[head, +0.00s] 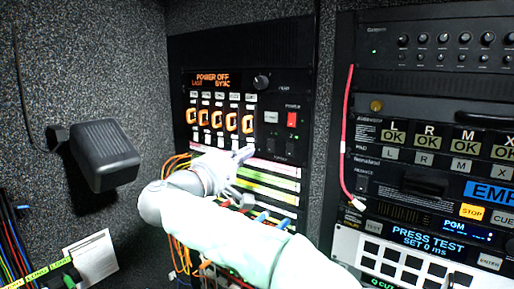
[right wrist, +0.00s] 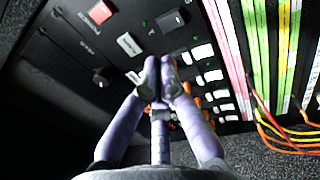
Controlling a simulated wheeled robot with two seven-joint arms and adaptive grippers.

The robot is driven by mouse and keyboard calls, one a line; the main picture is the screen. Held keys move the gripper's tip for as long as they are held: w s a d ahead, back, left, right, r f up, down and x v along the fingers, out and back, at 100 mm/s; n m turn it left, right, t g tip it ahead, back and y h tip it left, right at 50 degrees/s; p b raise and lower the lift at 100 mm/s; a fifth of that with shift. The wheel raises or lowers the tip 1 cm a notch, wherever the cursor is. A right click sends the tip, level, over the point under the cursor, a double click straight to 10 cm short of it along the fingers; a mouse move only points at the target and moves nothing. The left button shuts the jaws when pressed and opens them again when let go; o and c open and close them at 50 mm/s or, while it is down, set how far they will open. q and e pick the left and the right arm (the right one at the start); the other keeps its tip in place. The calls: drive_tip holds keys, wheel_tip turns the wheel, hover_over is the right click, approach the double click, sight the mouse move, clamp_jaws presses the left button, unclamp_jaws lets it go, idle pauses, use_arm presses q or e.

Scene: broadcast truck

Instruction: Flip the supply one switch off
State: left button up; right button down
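A black rack panel (head: 270,168) carries a red power switch (head: 292,119), a pale button (head: 271,117) and two dark switches below, one on the left (head: 271,145) and one on the right (head: 290,148). Their labels are too small to read, so I cannot tell which is supply one. My right gripper (head: 243,155) is in front of the panel, just below and left of these switches. In the right wrist view its fingertips (right wrist: 159,68) are together with nothing visible between them, hiding the panel spot behind. One dark switch (right wrist: 170,20) shows beyond them. My left gripper is not in view.
An orange display (head: 213,79) reads "POWER OFF LAST SYNC" above a row of lit orange controls (head: 220,119). Coloured strips and cables (head: 268,184) run below. A red cable (head: 347,125) hangs by the right rack. A dark box (head: 105,155) juts from the left wall.

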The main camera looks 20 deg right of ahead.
drive_tip(key=shift+v, duration=2)
drive_tip(key=w+a+f+n+t+y+b, duration=0.1)
drive_tip(key=w+f+n+y+b, duration=0.15)
drive_tip(key=f, duration=0.55)
drive_tip(key=w+f+n+y+b, duration=0.15)
drive_tip(key=w+f, duration=0.25)
drive_tip(key=f, duration=0.4)
drive_tip(key=a+f+n+g+y+b, duration=0.2)
drive_tip(key=f+g+y+b, duration=0.15)
drive_tip(key=f, duration=1.85)
drive_tip(key=a+f+n+g+y+b, duration=0.1)
drive_tip(key=a+f+g+y+b, duration=0.2)
drive_tip(key=f, duration=1.8)
drive_tip(key=s+a+f+m+g+y+b, duration=0.1)
drive_tip(key=s+f+m+y+b, duration=0.2)
drive_tip(key=s+f, duration=0.8)
drive_tip(key=s+a+f+m+g+y+b, duration=0.1)
drive_tip(key=s+f+m+y+b, duration=0.2)
drive_tip(key=f, duration=1.8)
drive_tip(key=s+a+f+m+g+y+b, duration=0.1)
drive_tip(key=s+f+m+y+b, duration=0.3)
drive_tip(key=s+f+m+b, duration=0.5)
drive_tip(key=s+f+g+b, duration=0.1)
drive_tip(key=s+f+b, duration=0.1)
drive_tip(key=s+f, duration=0.6)
drive_tip(key=shift+s+b, duration=0.3)
drive_tip(key=shift+s, duration=0.6)
